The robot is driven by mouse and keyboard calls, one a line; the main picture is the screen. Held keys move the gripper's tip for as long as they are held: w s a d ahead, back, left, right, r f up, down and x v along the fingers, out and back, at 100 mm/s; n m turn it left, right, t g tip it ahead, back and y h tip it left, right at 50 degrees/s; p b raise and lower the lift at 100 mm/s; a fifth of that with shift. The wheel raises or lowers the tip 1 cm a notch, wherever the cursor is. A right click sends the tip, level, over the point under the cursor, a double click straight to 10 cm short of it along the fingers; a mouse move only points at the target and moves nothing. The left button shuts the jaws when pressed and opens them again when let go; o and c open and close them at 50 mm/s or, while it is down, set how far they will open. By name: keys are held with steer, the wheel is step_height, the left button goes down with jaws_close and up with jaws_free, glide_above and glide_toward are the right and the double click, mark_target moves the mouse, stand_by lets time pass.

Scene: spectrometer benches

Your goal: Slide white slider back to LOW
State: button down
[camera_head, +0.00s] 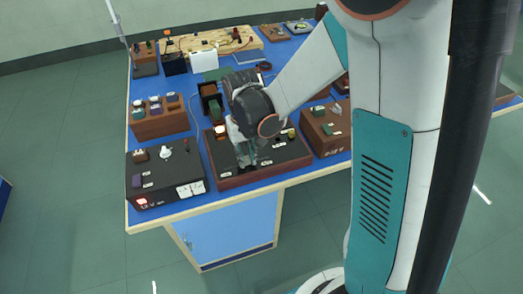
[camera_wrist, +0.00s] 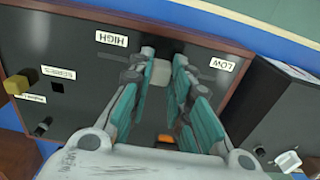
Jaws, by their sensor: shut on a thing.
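The white slider (camera_wrist: 160,73) is between my fingertips in the wrist view, between the HIGH label (camera_wrist: 112,39) and the LOW label (camera_wrist: 222,65), near the middle of that span. My gripper (camera_wrist: 163,75) is shut on it, with one teal finger on each side. The slider's track is mostly hidden by the fingers. The dark, wood-framed panel (camera_wrist: 75,100) bears the slider. In the head view, my gripper (camera_head: 247,160) reaches down onto this panel (camera_head: 285,158), and the slider is hidden.
A black instrument box (camera_head: 165,178) with a red display stands left of the panel; its edge also shows at right in the wrist view (camera_wrist: 272,100). A wooden box (camera_head: 322,138) stands to the right. A yellow knob (camera_wrist: 18,86) and black knobs are on the panel.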

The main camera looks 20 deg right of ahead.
mark_target(226, 169)
steer(key=a, duration=0.6)
steer(key=shift+a, duration=0.2)
steer(key=c, duration=1.5)
jaws_free()
steer(key=shift+a, duration=0.2)
steer(key=shift+r, duration=0.1)
step_height(226, 169, up, 12)
steer(key=shift+s+d+f, duration=0.1)
steer(key=s+d+r+t, duration=0.2)
steer(key=s+d, duration=0.2)
steer(key=s, duration=0.1)
steer(key=s+d+r+t, duration=0.2)
steer(key=s+d, duration=0.2)
steer(key=s+d+r+t, duration=0.2)
steer(key=s+d+t, duration=0.1)
steer(key=s+d, duration=0.1)
steer(key=shift+s+d+r, duration=0.1)
steer(key=shift+s+d, duration=0.05)
steer(key=shift+s, duration=0.7)
